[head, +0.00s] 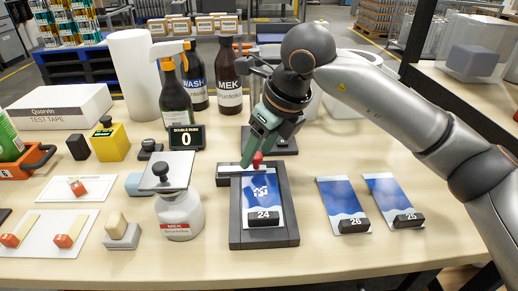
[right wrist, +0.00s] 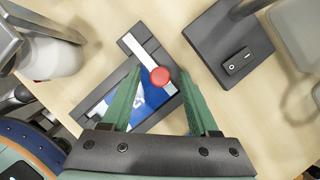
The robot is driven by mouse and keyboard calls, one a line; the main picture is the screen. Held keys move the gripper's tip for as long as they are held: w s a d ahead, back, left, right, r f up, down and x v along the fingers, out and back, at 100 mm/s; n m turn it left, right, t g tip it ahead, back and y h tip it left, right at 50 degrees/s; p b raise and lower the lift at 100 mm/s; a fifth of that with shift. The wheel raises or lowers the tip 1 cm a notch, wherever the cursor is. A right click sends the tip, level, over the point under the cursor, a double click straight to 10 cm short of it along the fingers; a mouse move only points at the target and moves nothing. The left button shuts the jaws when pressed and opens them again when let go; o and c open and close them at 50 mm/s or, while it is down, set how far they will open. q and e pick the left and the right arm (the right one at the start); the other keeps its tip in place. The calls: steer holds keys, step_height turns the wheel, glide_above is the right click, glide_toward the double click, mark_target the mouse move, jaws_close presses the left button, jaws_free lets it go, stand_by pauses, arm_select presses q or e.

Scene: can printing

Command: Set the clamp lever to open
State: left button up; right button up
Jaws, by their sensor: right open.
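The clamp lever shows a red knob (head: 257,159) at the far end of a dark grey frame (head: 291,215). A light grey clamp bar (head: 234,170) lies across that end of the frame. A blue and white card (head: 262,187) lies in the frame, with a black block marked 24 on it. My right gripper (head: 252,151) has green fingers, is open, and points down at the knob. In the right wrist view the red knob (right wrist: 160,77) shows between the two spread fingertips, and the clamp bar (right wrist: 137,47) runs up and left from it. My left gripper is not seen.
Cards marked 26 (head: 343,200) and 25 (head: 391,197) lie right of the frame. A white MEK pot (head: 180,217) stands close on its left. A dark base with a switch (right wrist: 237,62) is beside the right finger. Bottles (head: 229,75) stand behind.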

jaws_close()
stand_by(0.5)
stand_by(0.9)
